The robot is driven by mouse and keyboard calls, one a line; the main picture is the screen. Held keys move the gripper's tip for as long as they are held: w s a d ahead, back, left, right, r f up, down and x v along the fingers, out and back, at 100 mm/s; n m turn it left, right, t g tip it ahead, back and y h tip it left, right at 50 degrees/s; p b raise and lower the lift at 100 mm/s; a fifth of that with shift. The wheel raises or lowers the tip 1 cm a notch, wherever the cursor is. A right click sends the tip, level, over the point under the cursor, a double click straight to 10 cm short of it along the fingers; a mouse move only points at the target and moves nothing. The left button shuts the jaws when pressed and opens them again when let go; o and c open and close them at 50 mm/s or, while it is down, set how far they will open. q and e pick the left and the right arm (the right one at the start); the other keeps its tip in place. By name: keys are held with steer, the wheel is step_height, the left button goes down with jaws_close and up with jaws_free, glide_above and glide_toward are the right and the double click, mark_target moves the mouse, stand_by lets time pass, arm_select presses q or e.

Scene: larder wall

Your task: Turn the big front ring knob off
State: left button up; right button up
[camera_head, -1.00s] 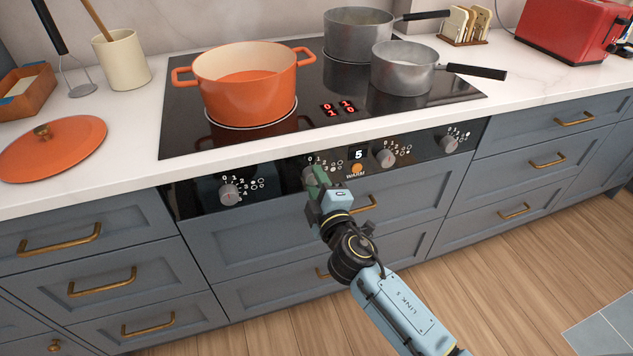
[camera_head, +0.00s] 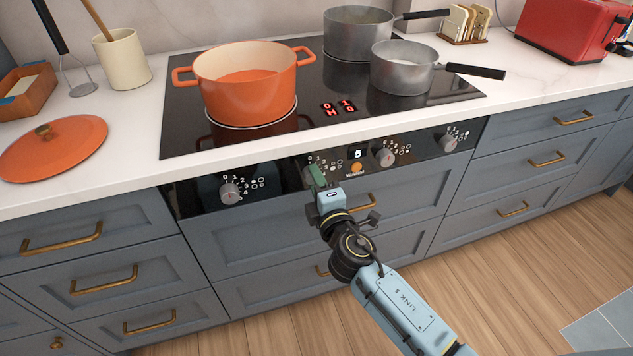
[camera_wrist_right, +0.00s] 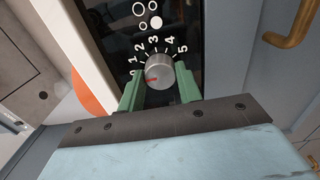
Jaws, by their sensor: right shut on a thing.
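My right gripper (camera_head: 314,176) is at the second knob from the left on the black control panel. In the head view that knob is mostly hidden behind the green fingers. In the right wrist view the round grey knob (camera_wrist_right: 159,75) sits between the two green fingers (camera_wrist_right: 158,88), which are shut on it. Its red mark points left, toward the 0 end of the printed 0 to 5 scale. The red display (camera_head: 339,108) on the hob reads 0 and 1 above, H and 0 below. My left gripper is not in view.
Other knobs sit on the panel at left (camera_head: 230,193), right of the small display (camera_head: 385,158) and far right (camera_head: 449,143). An orange pot (camera_head: 248,95) and two grey pans (camera_head: 360,40) (camera_head: 404,75) stand on the hob. A brass drawer handle (camera_head: 363,203) is close by.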

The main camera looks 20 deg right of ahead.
steer(key=o, duration=0.8)
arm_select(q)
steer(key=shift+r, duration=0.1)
arm_select(e)
steer(key=shift+o, duration=0.9)
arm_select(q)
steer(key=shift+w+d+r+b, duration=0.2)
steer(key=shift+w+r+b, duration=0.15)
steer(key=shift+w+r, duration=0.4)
arm_select(e)
steer(key=s, duration=1.3)
steer(key=shift+s+d, duration=0.25)
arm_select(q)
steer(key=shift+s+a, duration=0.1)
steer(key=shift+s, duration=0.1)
